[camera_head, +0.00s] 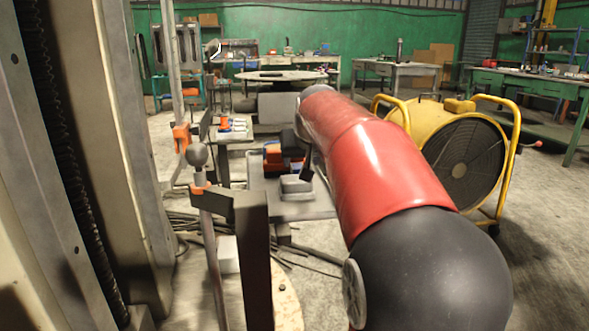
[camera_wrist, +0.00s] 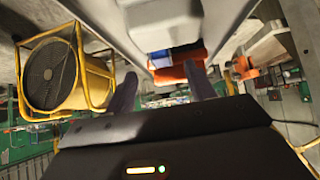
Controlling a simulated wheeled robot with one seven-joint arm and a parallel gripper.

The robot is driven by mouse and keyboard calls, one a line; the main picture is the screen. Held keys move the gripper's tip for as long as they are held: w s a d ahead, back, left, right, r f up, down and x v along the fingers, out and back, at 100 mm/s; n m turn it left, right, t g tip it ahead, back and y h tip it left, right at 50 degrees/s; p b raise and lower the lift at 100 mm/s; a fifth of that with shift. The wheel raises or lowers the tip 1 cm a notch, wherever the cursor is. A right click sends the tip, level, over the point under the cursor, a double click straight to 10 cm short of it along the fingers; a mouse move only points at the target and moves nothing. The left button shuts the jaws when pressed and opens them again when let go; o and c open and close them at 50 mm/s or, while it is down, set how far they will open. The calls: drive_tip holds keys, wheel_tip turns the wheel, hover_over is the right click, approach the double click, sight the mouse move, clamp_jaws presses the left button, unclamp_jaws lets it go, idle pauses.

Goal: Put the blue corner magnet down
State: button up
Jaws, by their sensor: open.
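A small blue piece (camera_wrist: 186,53), which looks like the blue corner magnet, shows in the wrist view beside a grey surface, just beyond my fingertips. An orange-red piece (camera_wrist: 178,74) lies right next to it. My gripper (camera_wrist: 161,73) is open, its two dark fingers spread apart. The blue piece appears beyond the fingers, not clasped by them; whether either finger touches the orange piece I cannot tell. In the head view, orange and dark pieces (camera_head: 273,154) lie on a grey bench (camera_head: 310,212); my arm partly covers this area.
A grey box (camera_head: 296,185) sits at the near part of the bench. A yellow fan (camera_head: 458,150) stands close to the right of my arm. A post with an orange clamp (camera_head: 182,136) stands to the left. Long workbenches (camera_head: 396,70) line the back.

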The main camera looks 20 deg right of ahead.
sight(298, 167)
drive_tip(key=x, duration=0.8)
drive_tip(key=shift+w+r, duration=0.1)
drive_tip(key=shift+r, duration=0.05)
drive_tip(key=shift+c, duration=0.3)
drive_tip(key=shift+r, duration=0.1)
clamp_jaws()
